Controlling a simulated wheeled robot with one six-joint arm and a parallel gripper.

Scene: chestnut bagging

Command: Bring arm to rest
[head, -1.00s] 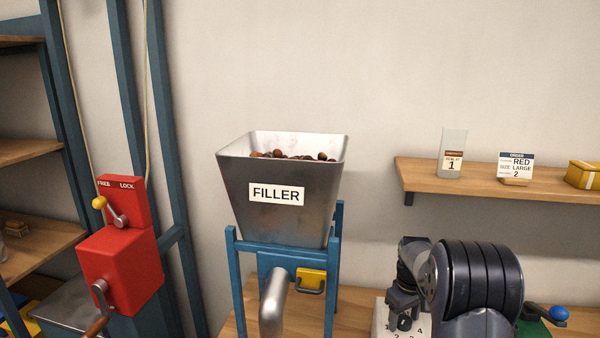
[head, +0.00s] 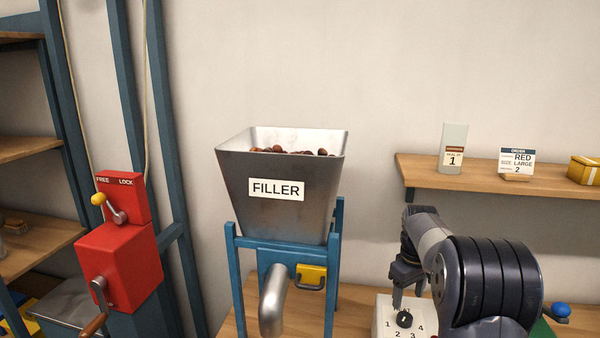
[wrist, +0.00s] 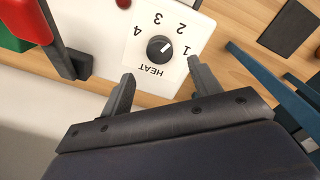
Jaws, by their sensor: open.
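My gripper is open and empty in the wrist view (wrist: 163,88), with its two fingers spread apart. Between and beyond the fingertips sits a black heat knob (wrist: 160,48) on a white panel (wrist: 195,30) marked HEAT with numbers; the fingers are apart from the knob. In the head view my gripper (head: 405,290) hangs above and behind the same knob (head: 404,319), and my dark arm covers the area to its right. The fingertips are small and partly unclear there.
The steel filler hopper (head: 235,205) holding chestnuts stands on a blue frame left of my arm. A wall shelf (head: 425,180) with cards is behind it. A red crank box (head: 120,265) is at left. In the wrist view a red-handled part (wrist: 45,30) is close at upper left.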

